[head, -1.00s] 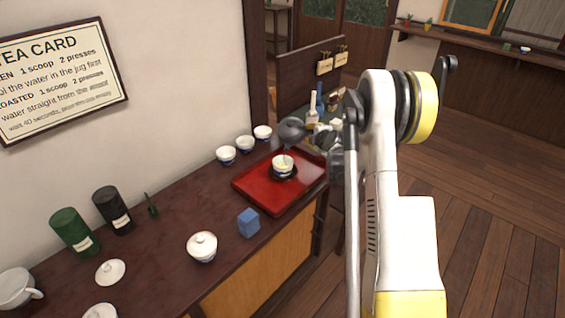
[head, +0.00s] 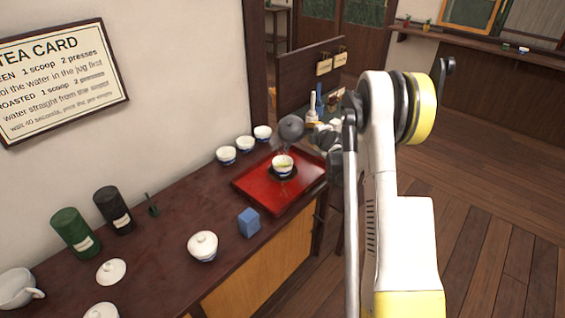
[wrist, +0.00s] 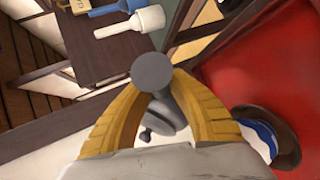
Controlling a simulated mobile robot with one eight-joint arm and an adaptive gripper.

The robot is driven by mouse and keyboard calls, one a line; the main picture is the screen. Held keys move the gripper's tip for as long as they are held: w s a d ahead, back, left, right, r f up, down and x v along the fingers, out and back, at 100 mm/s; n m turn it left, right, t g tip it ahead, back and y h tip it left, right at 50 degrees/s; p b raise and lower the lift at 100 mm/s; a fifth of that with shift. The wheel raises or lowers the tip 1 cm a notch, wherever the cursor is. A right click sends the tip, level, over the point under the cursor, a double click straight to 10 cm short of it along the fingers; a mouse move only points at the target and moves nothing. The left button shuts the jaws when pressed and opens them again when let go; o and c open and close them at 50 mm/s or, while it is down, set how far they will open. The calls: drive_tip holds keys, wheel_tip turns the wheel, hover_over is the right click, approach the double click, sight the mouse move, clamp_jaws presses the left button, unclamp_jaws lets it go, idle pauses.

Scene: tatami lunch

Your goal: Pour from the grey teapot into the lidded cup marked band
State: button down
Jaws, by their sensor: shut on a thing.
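The grey teapot (head: 290,128) is held in the air just above and behind a white cup with a blue band (head: 283,162). This cup stands open on a dark saucer (head: 285,174) on the red tray (head: 262,195), with yellowish liquid showing inside. My gripper (wrist: 160,95) is shut on the teapot's grey handle (wrist: 152,70); the yellow fingers close around it. In the head view, my arm partly hides the gripper.
A dark partition (head: 310,75) rises behind.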

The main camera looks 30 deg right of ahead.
drive_tip(key=shift+w+r, duration=0.3)
idle(0.9)
drive_tip(key=shift+r+t, duration=0.15)
drive_tip(key=shift+t, duration=0.15)
idle(0.3)
